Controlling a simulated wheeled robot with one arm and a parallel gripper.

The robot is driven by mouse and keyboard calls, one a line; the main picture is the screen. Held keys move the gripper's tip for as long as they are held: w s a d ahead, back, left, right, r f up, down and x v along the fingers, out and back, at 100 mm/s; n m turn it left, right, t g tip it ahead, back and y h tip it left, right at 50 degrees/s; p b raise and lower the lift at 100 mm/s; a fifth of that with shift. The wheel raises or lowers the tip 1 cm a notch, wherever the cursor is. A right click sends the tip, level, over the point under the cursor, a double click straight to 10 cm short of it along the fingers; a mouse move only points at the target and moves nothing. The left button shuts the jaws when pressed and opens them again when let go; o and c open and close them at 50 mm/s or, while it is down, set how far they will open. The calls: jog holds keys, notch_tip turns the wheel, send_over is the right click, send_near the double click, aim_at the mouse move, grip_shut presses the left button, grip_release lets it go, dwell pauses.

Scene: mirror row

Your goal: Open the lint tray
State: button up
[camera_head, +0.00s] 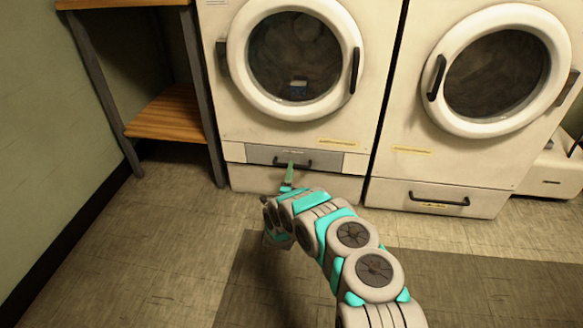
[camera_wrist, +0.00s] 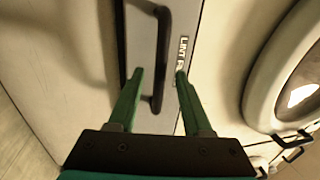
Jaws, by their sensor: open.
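The lint tray (camera_head: 325,160) is a grey panel low on the front of the left machine, with a black bar handle (camera_head: 306,163). It looks flush with the machine's front. In the wrist view the tray's grey front (camera_wrist: 141,22) carries a label reading "LINT", and the black handle (camera_wrist: 162,60) runs upright in the picture. My gripper (camera_head: 290,165) is at the tray's front. Its green fingers are open, and in the wrist view (camera_wrist: 160,75) they stand on either side of the handle's end. I cannot tell whether they touch it.
The left machine's round door (camera_head: 295,55) is above the tray and looks shut. A second machine (camera_head: 440,170) stands to the right, with a lower drawer handle (camera_head: 438,198). A wooden shelf rack (camera_head: 170,115) stands left. Tiled floor (camera_head: 120,250) is clear in front.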

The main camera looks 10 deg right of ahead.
jog(key=shift+x, duration=1.45)
grip_shut()
dwell(0.4)
